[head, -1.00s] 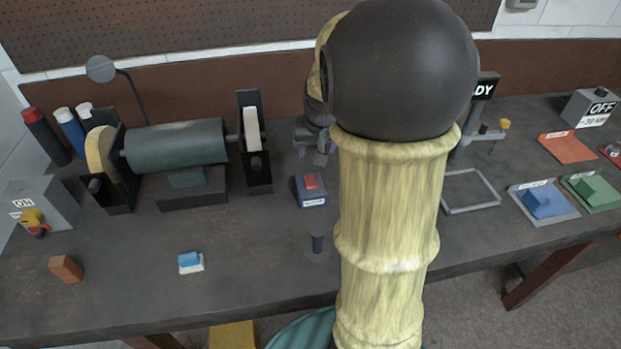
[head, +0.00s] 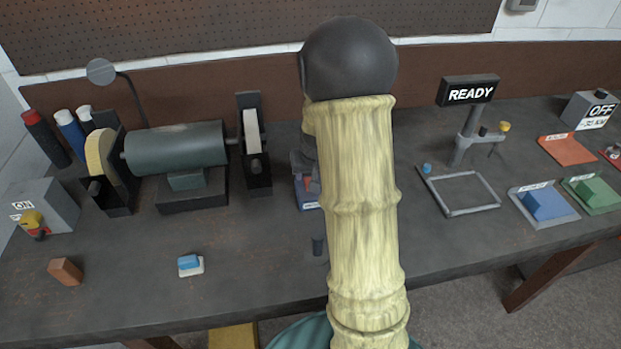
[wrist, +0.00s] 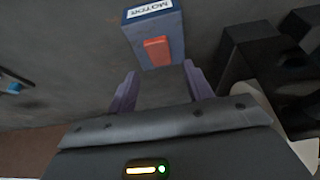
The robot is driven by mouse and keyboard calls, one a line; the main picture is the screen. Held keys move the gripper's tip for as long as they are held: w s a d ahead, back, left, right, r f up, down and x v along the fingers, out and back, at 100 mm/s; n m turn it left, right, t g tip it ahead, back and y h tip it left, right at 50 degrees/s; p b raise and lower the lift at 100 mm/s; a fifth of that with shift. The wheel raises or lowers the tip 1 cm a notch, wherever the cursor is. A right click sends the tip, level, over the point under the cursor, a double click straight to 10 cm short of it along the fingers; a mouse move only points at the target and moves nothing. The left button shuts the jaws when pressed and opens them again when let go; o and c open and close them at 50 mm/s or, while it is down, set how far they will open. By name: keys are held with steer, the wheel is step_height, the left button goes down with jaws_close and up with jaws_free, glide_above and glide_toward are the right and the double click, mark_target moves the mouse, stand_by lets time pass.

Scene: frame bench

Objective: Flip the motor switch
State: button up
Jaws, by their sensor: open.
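The motor switch is a small blue box with a red rocker and a white label reading MOTOR. In the head view the motor switch (head: 308,204) is mostly hidden behind my arm. In the wrist view the whole top of the motor switch (wrist: 152,36) shows, with its red rocker (wrist: 157,52) facing my gripper. My gripper (wrist: 162,86) is open, one purple-grey finger on each side, with nothing between the tips. The switch box lies just beyond the fingertips, roughly centred between them. I cannot tell whether they touch it. In the head view my gripper is mostly hidden by the arm.
A bench grinder (head: 175,147) stands left of the switch. An ON box (head: 45,207), an orange block (head: 66,271) and a blue-and-white block (head: 190,265) are at left. A READY sign (head: 468,92), a square frame (head: 460,209) and coloured pads are at right.

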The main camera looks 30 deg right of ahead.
steer(key=shift+x, duration=2.35)
steer(key=shift+r, duration=0.1)
steer(key=c, duration=1)
